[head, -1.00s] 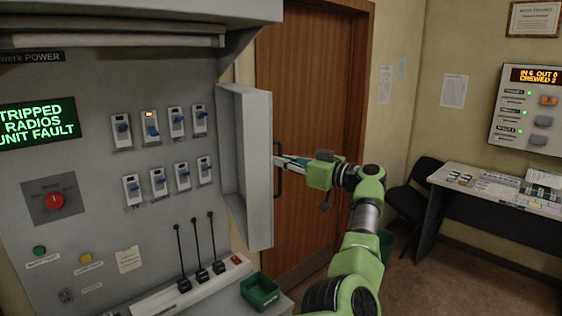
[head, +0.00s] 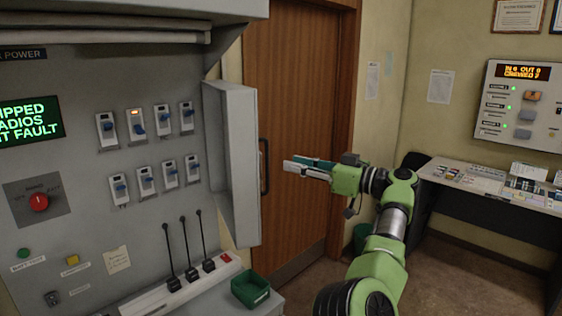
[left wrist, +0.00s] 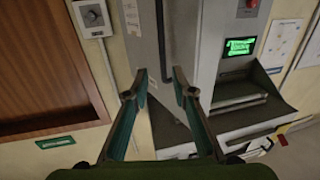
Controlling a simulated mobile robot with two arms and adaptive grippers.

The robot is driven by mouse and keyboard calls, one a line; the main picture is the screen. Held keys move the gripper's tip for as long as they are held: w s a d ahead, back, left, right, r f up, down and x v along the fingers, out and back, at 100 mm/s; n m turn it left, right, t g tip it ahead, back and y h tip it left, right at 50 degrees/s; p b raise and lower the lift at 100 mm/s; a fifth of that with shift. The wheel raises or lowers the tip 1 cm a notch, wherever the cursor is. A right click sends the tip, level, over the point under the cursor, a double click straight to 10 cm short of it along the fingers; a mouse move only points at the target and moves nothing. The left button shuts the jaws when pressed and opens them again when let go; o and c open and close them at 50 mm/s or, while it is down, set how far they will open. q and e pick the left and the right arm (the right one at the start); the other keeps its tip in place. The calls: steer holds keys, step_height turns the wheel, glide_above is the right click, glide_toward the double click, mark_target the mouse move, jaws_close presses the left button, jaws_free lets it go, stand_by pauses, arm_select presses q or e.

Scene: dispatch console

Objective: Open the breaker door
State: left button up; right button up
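The grey breaker door (head: 231,160) stands swung out from the right side of the breaker panel (head: 85,160), leaving the breakers uncovered. A dark handle (head: 264,166) shows just past its right edge in the head view; a dark upright bar (left wrist: 165,35) on a grey surface in the left wrist view looks like the same handle. My left gripper (head: 288,165) is to the right of the door, pointing at it, with a small gap to the handle. In the left wrist view its two fingers (left wrist: 160,80) are spread with nothing between them. My right gripper is not in view.
A wooden door (head: 300,120) is behind the breaker door. A desk (head: 485,185) with papers is at the right. Open floor lies between.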

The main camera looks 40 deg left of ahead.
arm_select(q)
steer(key=shift+w+d, duration=0.15)
steer(key=shift+d, duration=1)
